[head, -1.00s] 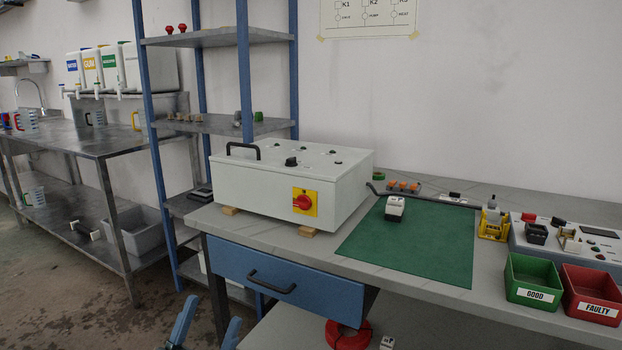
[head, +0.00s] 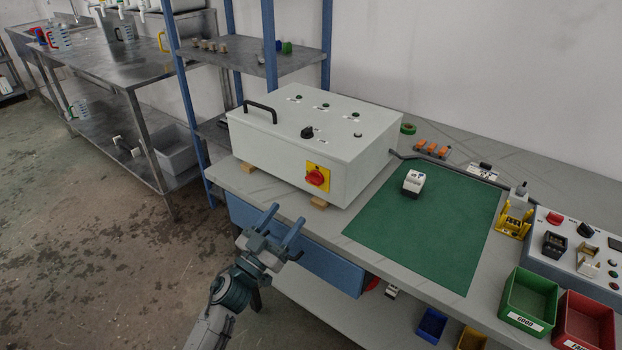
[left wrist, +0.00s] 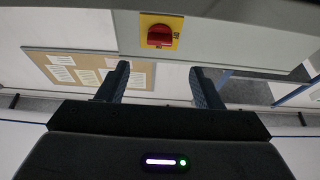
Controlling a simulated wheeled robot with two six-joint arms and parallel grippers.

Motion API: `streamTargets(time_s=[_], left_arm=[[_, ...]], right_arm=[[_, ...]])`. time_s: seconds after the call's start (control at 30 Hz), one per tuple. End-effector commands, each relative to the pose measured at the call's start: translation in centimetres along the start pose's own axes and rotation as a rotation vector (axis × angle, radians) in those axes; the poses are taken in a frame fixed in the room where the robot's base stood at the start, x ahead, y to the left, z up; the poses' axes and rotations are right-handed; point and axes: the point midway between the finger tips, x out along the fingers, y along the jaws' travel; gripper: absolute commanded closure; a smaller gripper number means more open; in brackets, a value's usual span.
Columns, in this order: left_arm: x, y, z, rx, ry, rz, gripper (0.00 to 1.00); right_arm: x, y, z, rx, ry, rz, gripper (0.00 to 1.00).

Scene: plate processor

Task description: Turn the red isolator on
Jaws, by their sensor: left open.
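The red isolator (head: 316,177) is a red rotary knob on a yellow plate, low on the front face of the grey-white control box (head: 262,150). My left gripper (head: 287,218) is open and empty in front of the bench edge, below and to the left of the isolator and apart from it. In the left wrist view the isolator (left wrist: 159,36) shows ahead, between and beyond the open fingers (left wrist: 158,82). The writing on its plate is too small to read with certainty. My right gripper is out of view.
The box stands on wooden blocks on the bench, with a black handle (head: 261,107) and a black knob (head: 307,132) on top. A green mat (head: 430,220) lies to its right. A blue drawer (head: 330,262) is under the bench edge. Green (head: 527,300) and red (head: 583,325) bins stand at the right.

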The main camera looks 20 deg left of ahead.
Motion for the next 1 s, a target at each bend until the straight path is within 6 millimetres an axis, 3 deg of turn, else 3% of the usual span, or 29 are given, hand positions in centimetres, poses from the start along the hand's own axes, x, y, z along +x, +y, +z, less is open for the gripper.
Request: streamTargets(time_s=[0.3,0.5,0.93,1.0], left_arm=[[5.8,0.0,-0.4,-0.002,0.004,0.000,0.40],[8.6,0.1,-0.2,-0.002,0.003,0.001,0.40],[9.6,0.1,-0.1,0.000,0.001,0.001,0.40],[9.6,0.1,-0.1,0.000,0.001,0.001,0.52]], right_arm=[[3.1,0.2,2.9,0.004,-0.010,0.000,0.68],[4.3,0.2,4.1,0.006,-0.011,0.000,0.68],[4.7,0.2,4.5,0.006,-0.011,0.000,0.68],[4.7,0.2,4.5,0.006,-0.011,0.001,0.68]])
